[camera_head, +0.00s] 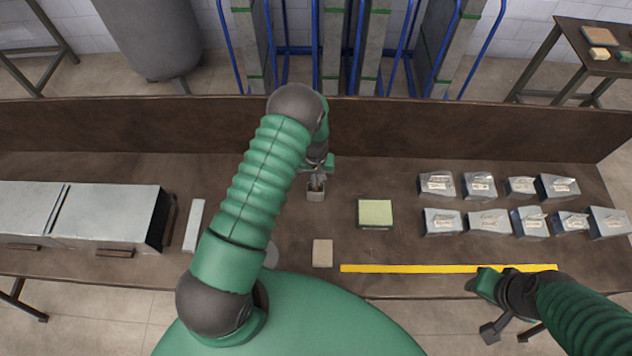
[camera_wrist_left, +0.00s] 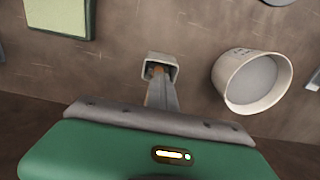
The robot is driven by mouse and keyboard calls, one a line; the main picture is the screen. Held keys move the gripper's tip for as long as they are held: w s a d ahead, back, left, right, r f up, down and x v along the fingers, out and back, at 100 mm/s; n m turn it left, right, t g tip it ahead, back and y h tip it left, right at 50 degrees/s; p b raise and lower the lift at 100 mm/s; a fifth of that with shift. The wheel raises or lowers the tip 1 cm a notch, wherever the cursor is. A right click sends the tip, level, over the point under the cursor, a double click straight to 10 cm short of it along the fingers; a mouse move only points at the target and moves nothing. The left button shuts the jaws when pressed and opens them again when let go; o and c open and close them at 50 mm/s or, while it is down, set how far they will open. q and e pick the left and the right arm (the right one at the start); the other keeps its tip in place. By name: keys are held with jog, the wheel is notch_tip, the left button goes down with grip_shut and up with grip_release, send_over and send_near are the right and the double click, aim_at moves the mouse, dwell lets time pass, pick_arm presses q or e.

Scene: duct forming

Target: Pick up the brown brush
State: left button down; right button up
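A small square pale cup (camera_head: 316,191) stands on the brown workbench; it also shows in the left wrist view (camera_wrist_left: 150,60). A brown piece, seemingly part of the brown brush (camera_wrist_left: 157,73), shows inside the cup. A grey tapered shape runs from it toward my gripper; I cannot tell whether that is the brush or a finger. My left gripper (camera_head: 318,174) is just above the cup, pointing down, its fingertips hard to make out. My right gripper (camera_head: 492,308) is at the bench's front edge, far from the cup, its finger gap unclear.
A green-topped block (camera_head: 375,213) lies right of the cup. A round white container (camera_wrist_left: 250,84) is near it in the wrist view. A tan block (camera_head: 322,253), a yellow strip (camera_head: 440,268) and several metal boxes (camera_head: 488,222) share the bench. A low back wall (camera_head: 450,130) runs behind.

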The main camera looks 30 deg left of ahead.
aim_at(316, 188)
pick_arm(q)
jog(key=shift+w+a+r, duration=0.15)
jog(key=shift+w+r, duration=0.15)
jog(key=shift+r, duration=0.1)
notch_tip(316, 188, up, 9)
jog(key=b, duration=0.3)
jog(key=shift+s, duration=0.25)
jog(key=c, duration=2)
grip_release()
jog(key=shift+w, duration=0.1)
jog(key=o, duration=0.4)
jog(key=shift+f, duration=0.1)
jog(key=o, duration=1.2)
jog(key=shift+c, duration=0.2)
